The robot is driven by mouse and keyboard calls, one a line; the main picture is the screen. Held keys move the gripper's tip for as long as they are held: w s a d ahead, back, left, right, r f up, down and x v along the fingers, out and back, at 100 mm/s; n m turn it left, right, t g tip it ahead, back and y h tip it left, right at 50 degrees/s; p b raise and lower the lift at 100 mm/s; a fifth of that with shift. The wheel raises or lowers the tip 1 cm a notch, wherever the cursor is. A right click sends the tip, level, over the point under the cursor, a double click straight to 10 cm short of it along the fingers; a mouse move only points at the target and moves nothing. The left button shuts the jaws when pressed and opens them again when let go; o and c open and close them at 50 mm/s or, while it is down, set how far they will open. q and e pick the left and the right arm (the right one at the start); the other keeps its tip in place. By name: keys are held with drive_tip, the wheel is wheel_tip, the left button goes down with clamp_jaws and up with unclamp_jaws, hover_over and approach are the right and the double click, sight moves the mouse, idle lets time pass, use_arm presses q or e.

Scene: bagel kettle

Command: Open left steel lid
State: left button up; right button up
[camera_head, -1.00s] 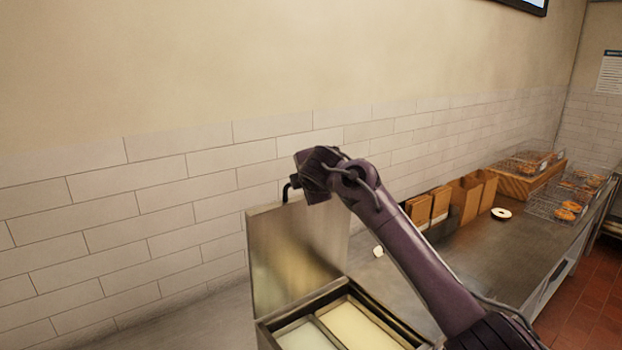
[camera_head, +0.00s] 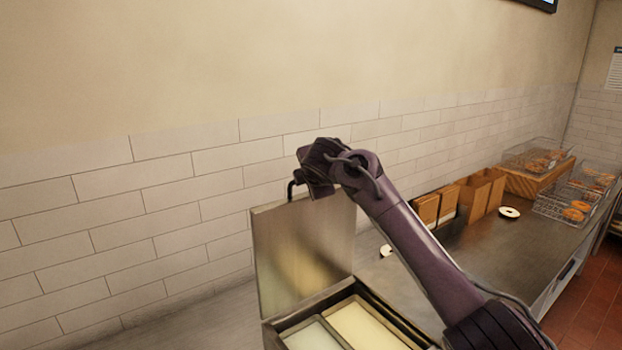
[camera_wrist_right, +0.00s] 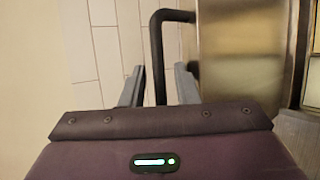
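The left steel lid (camera_head: 305,255) stands raised, roughly upright, at the back edge of the steel container (camera_head: 268,335) in the head view. Its dark handle (camera_head: 292,190) sticks out at the lid's upper left. In the right wrist view, the bent handle (camera_wrist_right: 157,55) runs down between the two fingers of my right gripper (camera_wrist_right: 160,88), with gaps on both sides. The lid's metal face (camera_wrist_right: 240,45) is right of the handle. In the head view my right gripper (camera_head: 302,180) is at the lid's top, its fingers mostly hidden. My left gripper is not in view.
Two pale-filled compartments (camera_head: 362,325) lie open below the lid. A tiled wall (camera_head: 160,225) stands close behind. Brown boxes (camera_head: 485,192), a white ring-shaped item (camera_head: 509,212) and wire baskets of bagels (camera_head: 567,205) are on the counter to the right.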

drive_tip(key=shift+s+f, duration=0.1)
drive_tip(key=shift+f, duration=0.15)
drive_tip(key=shift+s+d+r+b, duration=0.2)
drive_tip(key=shift+s+b, duration=0.35)
drive_tip(key=shift+b, duration=0.2)
drive_tip(key=a+b+v, duration=0.1)
drive_tip(key=b+v, duration=0.1)
drive_tip(key=v, duration=0.4)
drive_tip(key=shift+d+r+b, duration=0.35)
drive_tip(key=shift+d+r, duration=0.1)
